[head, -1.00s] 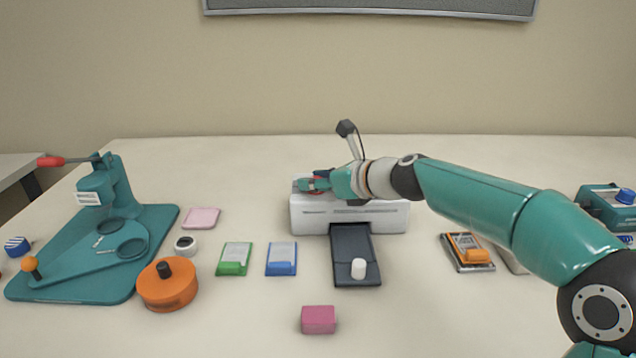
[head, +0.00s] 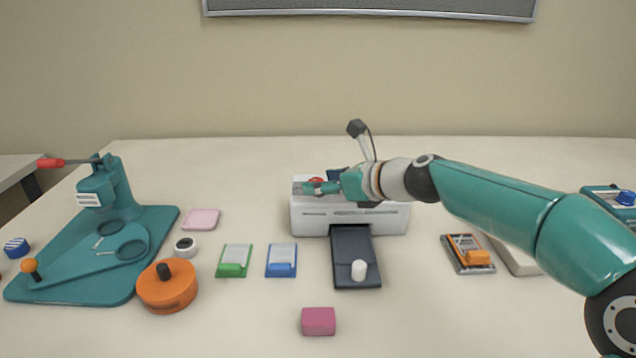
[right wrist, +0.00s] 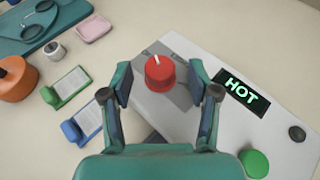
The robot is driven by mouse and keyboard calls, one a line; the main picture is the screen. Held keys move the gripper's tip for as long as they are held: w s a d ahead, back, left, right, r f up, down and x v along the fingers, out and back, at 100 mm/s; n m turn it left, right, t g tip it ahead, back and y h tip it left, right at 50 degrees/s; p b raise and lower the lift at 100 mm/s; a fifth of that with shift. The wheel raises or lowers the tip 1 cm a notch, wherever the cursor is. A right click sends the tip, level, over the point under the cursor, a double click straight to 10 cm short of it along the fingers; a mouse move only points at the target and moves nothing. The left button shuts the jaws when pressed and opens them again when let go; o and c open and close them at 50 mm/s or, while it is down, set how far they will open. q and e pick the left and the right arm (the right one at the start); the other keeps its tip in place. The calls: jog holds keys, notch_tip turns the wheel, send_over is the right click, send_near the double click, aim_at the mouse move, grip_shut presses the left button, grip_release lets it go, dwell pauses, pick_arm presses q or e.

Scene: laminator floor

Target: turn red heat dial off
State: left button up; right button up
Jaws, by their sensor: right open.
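The white laminator (head: 350,219) stands at the middle of the table. Its red heat dial (head: 316,180) sits on top at the left and also shows in the right wrist view (right wrist: 159,74), with a white pointer line aimed toward the upper left. A lit display (right wrist: 241,91) beside it reads HOT in green. My right gripper (head: 312,187) is open, its fingers on either side of the dial in the right wrist view, with gaps between them and the dial. I cannot tell its height over the dial. My left gripper is not in view.
A green button (right wrist: 254,163) and a black knob (right wrist: 297,133) are also on the laminator top. A dark tray (head: 354,245) with a white cylinder (head: 358,269) extends in front. Green (head: 234,260) and blue (head: 281,260) card holders lie left of the tray.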

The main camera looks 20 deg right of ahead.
jog(key=v, duration=0.9)
jog(key=shift+s+d, duration=0.15)
jog(key=shift+s, duration=0.15)
